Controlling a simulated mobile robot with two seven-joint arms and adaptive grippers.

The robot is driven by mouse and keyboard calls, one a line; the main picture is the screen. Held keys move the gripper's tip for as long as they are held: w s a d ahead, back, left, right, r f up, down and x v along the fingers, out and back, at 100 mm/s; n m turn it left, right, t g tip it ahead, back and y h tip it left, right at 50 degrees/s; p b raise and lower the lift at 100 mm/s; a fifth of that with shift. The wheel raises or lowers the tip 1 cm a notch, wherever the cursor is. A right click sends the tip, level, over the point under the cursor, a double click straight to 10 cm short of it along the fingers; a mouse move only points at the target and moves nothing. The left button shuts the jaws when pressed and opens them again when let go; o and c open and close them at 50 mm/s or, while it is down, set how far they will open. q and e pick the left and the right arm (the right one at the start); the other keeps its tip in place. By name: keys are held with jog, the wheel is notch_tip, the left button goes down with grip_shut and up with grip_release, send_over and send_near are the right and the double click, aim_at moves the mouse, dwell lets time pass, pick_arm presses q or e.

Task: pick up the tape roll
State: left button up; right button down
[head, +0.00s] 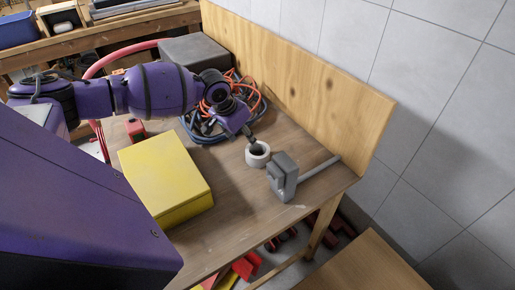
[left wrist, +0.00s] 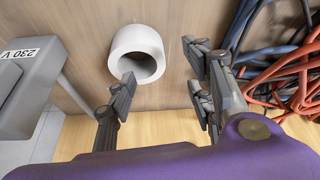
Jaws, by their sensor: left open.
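The tape roll (head: 259,160) is a short white ring lying on the wooden table beside a grey device. In the left wrist view the tape roll (left wrist: 148,37) is at upper centre, its dark hole facing the camera. My left gripper (head: 248,138) is at the roll's far side in the head view. In the left wrist view my left gripper (left wrist: 163,83) is open and empty. One finger overlaps the roll's hole and near rim; the other is to the right of the roll, apart from it. Whether the first finger touches the roll, I cannot tell. My right gripper is out of view.
The grey device (head: 284,177), marked 230 V (left wrist: 25,72), stands close to the roll. A yellow box (head: 165,178) is nearer. Orange and blue coiled hoses (head: 258,98) lie behind my gripper. A wooden backboard (head: 310,85) edges the table; its front right is mostly bare.

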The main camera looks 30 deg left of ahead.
aim_at(256, 152)
pick_arm(q)
jog(key=shift+w+d+f, duration=0.1)
jog(key=shift+d+f, duration=0.1)
jog(key=shift+f, duration=0.3)
jog(key=shift+w+d+f, duration=0.1)
jog(key=shift+d+f, duration=0.05)
jog(key=shift+f, duration=0.3)
jog(key=x, duration=0.5)
jog(key=shift+d, duration=0.3)
jog(key=shift+r, duration=0.1)
jog(key=shift+c, duration=0.5)
grip_shut()
